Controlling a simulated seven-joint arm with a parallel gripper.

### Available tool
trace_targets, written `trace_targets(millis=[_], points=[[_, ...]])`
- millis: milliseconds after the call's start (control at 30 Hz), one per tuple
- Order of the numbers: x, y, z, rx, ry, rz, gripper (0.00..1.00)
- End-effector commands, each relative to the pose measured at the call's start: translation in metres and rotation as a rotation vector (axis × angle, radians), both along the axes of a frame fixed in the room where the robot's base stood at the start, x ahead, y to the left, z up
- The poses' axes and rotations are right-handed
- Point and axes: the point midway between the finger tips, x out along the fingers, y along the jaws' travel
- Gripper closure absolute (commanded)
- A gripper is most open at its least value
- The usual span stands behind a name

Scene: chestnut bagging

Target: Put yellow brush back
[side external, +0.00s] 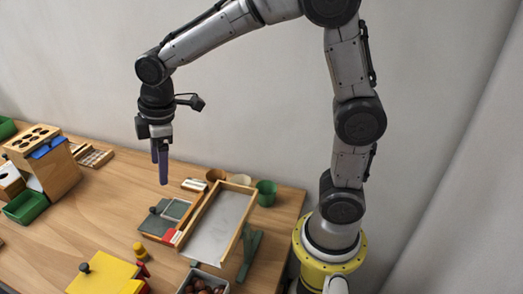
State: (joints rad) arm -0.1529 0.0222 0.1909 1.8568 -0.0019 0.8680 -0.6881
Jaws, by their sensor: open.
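My gripper (159,166) hangs in the air above the table, left of the wooden-framed tray, with its bluish fingers pointing down. It is open, and I see nothing between the fingers. No other clear brush shows.
A yellow box (103,276) with a black knob is at the front. A wooden-framed tray (246,222) leans beside grey-green panels (163,219). Cups (265,193) stand behind. A wooden block with holes (57,176) and a green bin (25,207) are at left. Bare table lies between.

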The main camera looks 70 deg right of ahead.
Motion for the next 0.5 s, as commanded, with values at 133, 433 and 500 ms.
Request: trace_targets(millis=[133, 433, 500], points=[[-0.059, -0.023, 0.038, 0.055, -0.078, -0.218, 0.27], [-0.172, -0.052, 0.055, 0.188, -0.209, -0.623, 0.27], [-0.190, -0.055, 0.051, 0.215, -0.230, -0.692, 0.27]])
